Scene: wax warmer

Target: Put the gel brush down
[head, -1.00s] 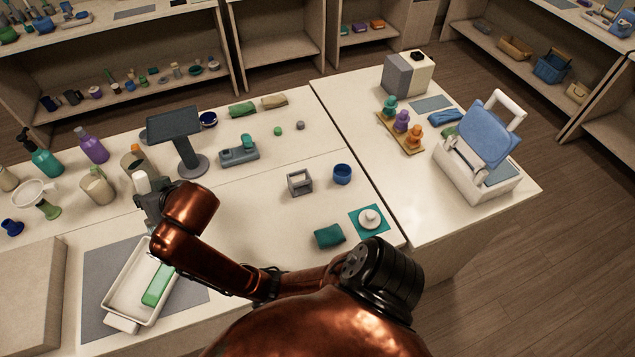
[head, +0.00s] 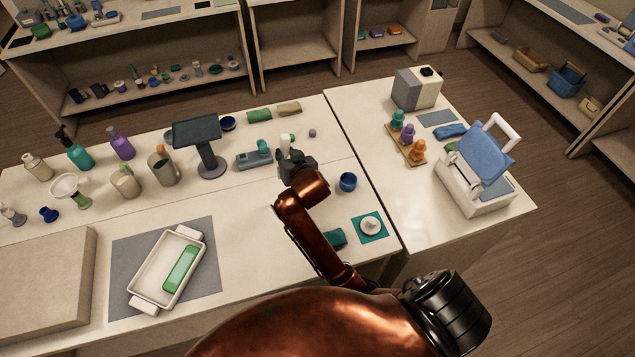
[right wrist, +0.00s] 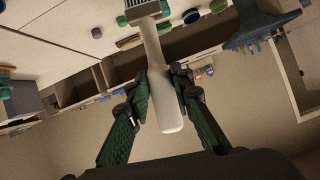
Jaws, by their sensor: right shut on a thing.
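My right gripper (head: 290,156) is over the middle of the table, right of the dark stand. It is shut on the gel brush (head: 284,141), whose pale end shows just beyond the fingers. In the right wrist view, the fingers (right wrist: 161,78) close on both sides of the brush's white handle (right wrist: 169,110). The brush's wider head (right wrist: 141,11) is at the top edge of that view. The small grey square holder seen earlier is hidden behind my right gripper and arm. My left gripper is not in view.
A dark stand (head: 208,150) and a grey-teal device (head: 254,160) stand left of the gripper. A blue cup (head: 348,182) is to the right. A white tray (head: 144,277) with a green block lies front left. The table between the stand and tray is clear.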

